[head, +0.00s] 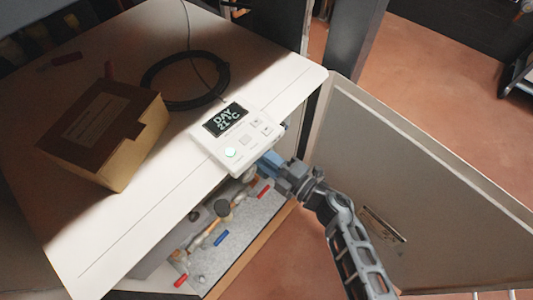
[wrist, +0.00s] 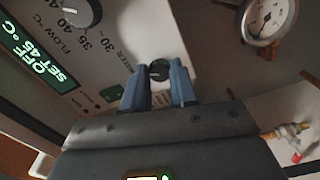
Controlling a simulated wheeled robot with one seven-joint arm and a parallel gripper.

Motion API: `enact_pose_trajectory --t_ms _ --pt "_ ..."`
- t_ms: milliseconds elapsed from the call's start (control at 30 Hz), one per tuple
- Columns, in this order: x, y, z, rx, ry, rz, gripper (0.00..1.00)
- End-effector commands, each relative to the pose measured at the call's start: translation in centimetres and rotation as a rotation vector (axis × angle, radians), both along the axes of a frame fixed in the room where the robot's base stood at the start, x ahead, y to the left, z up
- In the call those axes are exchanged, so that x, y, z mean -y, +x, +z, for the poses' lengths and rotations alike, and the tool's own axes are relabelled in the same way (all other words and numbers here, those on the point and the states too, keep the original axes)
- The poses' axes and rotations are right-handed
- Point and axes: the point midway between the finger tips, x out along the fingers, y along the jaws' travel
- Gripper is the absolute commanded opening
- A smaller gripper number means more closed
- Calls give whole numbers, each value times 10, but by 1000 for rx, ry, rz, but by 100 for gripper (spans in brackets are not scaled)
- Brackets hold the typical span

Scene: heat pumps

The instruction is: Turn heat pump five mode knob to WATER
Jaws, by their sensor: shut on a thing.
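The heat pump's control panel (wrist: 118,20) shows close up in the wrist view, with a label ending in "ATER" beside a small dark knob (wrist: 158,69). My gripper (wrist: 158,82) has its two blue fingers on either side of this knob and is shut on it. The fingers hide part of the knob, so I cannot tell where its pointer stands. In the head view my gripper (head: 270,160) reaches under the front edge of the white top, and the knob is hidden there.
A larger flow knob (wrist: 75,9), a display (wrist: 38,55) reading "OFF SET 45 °C" and a gauge (wrist: 268,18) are near. A controller (head: 237,138), cardboard box (head: 115,130) and black cable (head: 150,75) lie on the white top. An open door (head: 400,180) stands right of my arm.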

Motion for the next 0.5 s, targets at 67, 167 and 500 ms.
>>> enact_pose_trajectory --t_ms 67,167,500 --pt "0 0 1 -26 17 0 0" --pt "1 0 0 -47 34 -1 0" --pt "1 0 -1 -70 53 -2 0"
